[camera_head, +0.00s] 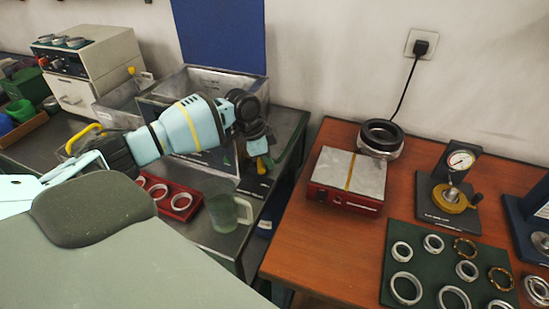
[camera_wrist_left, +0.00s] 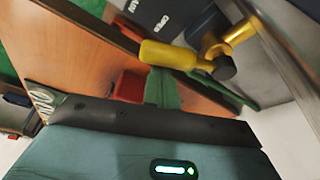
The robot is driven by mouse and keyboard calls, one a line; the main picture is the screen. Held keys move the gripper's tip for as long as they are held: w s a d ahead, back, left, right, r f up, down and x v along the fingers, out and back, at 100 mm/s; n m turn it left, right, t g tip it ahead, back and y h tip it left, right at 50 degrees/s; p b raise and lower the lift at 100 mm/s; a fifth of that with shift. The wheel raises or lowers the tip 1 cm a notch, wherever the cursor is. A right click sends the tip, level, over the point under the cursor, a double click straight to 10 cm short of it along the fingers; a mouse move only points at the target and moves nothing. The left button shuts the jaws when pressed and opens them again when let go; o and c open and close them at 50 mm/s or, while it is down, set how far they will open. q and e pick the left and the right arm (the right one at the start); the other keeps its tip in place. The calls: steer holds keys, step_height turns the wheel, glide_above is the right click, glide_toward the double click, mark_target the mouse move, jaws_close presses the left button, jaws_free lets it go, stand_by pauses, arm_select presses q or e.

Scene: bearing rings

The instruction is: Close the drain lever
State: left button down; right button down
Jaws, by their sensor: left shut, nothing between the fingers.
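The drain lever has a yellow handle (camera_wrist_left: 168,55) with a dark end, beside a brass-coloured pipe piece (camera_wrist_left: 240,32) in the left wrist view. In the head view a yellow part of it (camera_head: 257,146) shows at the side of the metal tank (camera_head: 285,125), partly hidden by my gripper. A dark plate (camera_wrist_left: 160,15) with lettering, one word reading OPEN, lies by the handle. My left gripper (camera_head: 262,160) is close to the lever, shut and empty. Its dark green fingers (camera_wrist_left: 163,88) show just below the handle in the wrist view; contact cannot be told. My right gripper is out of view.
A glass mug (camera_head: 228,213) and a red tray of rings (camera_head: 172,198) stand near my left arm. The wooden table (camera_head: 310,250) at right holds a red-based plate device (camera_head: 345,178), a gauge stand (camera_head: 447,190) and a green ring mat (camera_head: 425,262). A gap separates the tables.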

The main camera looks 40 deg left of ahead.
arm_select(q)
steer(key=shift+a, duration=0.1)
stand_by(0.3)
steer(key=shift+s+a+f+m, duration=0.1)
steer(key=shift+s+a+m, duration=0.2)
steer(key=shift+m, duration=0.4)
steer(key=shift+d, duration=0.1)
